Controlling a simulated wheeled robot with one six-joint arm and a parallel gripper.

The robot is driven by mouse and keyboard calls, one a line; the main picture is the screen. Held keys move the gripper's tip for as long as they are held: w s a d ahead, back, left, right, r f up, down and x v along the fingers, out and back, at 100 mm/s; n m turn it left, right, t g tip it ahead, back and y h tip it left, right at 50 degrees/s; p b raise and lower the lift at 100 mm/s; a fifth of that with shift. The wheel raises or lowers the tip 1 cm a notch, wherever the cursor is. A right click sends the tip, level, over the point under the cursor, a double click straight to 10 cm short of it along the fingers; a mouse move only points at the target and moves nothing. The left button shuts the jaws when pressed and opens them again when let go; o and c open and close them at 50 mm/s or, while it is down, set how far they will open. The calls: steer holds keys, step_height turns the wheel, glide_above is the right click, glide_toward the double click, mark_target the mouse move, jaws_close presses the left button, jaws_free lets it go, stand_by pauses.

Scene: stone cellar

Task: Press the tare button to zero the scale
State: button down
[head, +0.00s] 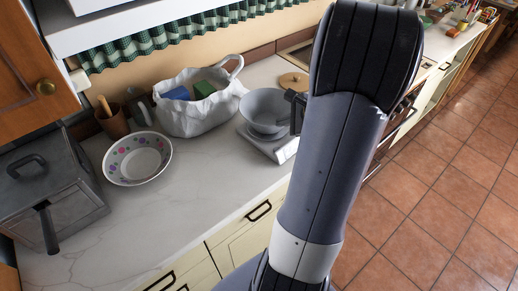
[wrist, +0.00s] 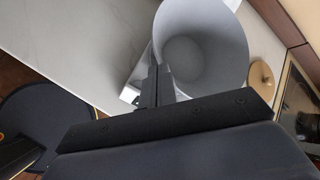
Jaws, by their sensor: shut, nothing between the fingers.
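My gripper (head: 294,112) shows as a dark shape at the bowl's right side, partly hidden by my arm. In the wrist view my gripper (wrist: 156,84) is shut and empty, its fingers overlapping the left edge of the bowl (wrist: 208,65). A corner of the scale (wrist: 130,94) shows just left of the fingers. I cannot make out the tare button in either view, nor tell whether the fingertips touch anything.
A white bag (head: 200,112) holding blue and green items stands left of the scale. A dotted bowl (head: 137,158), wooden cup (head: 112,121) and grey metal box (head: 50,195) are further left. A round wooden lid (head: 294,81) lies behind. The front counter is clear.

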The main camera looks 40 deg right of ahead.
mark_target(281, 149)
steer(key=shift+w+a, duration=0.1)
steer(key=shift+a, duration=0.1)
steer(key=shift+f, duration=0.1)
step_height(281, 149, down, 9)
steer(key=b, duration=0.7)
steer(key=shift+d, duration=0.1)
stand_by(1.9)
steer(key=shift+f+b, duration=0.25)
steer(key=shift+b, duration=0.45)
steer(key=shift+f, duration=0.15)
